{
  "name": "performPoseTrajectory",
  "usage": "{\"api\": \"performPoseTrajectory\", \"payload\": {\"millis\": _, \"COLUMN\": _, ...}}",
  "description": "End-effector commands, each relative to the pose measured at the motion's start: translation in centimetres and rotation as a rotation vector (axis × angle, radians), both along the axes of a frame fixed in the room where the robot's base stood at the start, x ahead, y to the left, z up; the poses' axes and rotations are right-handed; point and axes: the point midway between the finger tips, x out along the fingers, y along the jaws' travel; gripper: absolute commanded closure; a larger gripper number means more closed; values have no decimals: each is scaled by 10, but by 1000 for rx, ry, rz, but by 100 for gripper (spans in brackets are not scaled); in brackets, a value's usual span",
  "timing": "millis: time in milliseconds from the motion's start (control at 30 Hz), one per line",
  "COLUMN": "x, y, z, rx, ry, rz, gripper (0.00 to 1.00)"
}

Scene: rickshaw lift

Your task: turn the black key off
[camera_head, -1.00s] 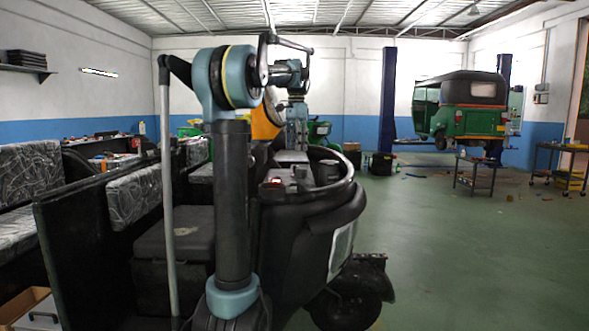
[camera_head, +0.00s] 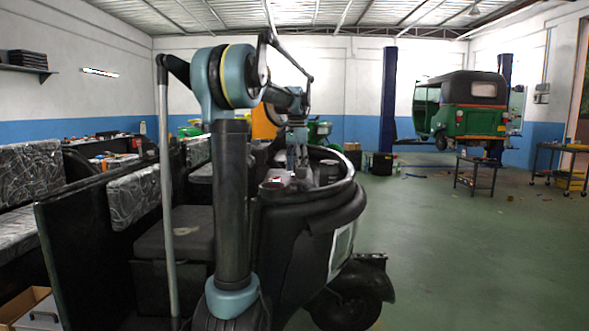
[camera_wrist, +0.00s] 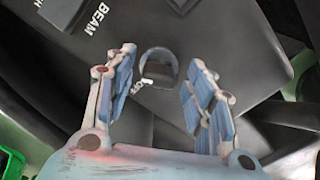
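The black key (camera_wrist: 158,70) appears in the wrist view as a dark piece in a round grey switch on a black panel, with white lettering that looks like "OFF" at its lower left edge. My gripper (camera_wrist: 163,60) is open, with one blue-padded finger on each side of the key. A gap shows between each finger and the key, and I see no contact. In the head view my gripper (camera_head: 298,172) points down at the dashboard of the black rickshaw (camera_head: 300,240). The key is too small or hidden to make out there.
A black switch marked "BEAM" (camera_wrist: 63,10) sits on the panel at the upper left of the wrist view. The rickshaw's seat (camera_head: 180,232) and a silver pole (camera_head: 166,190) are left of my arm. The green floor (camera_head: 470,260) at right is mostly clear.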

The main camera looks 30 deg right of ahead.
Motion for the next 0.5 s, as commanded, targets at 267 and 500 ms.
{"api": "performPoseTrajectory", "payload": {"millis": 267, "x": 0, "y": 0, "z": 0, "rx": 0, "ry": -1, "rz": 0, "gripper": 94}}
{"api": "performPoseTrajectory", "payload": {"millis": 500, "x": 1, "y": 0, "z": 0, "rx": 0, "ry": -2, "rz": 26, "gripper": 94}}
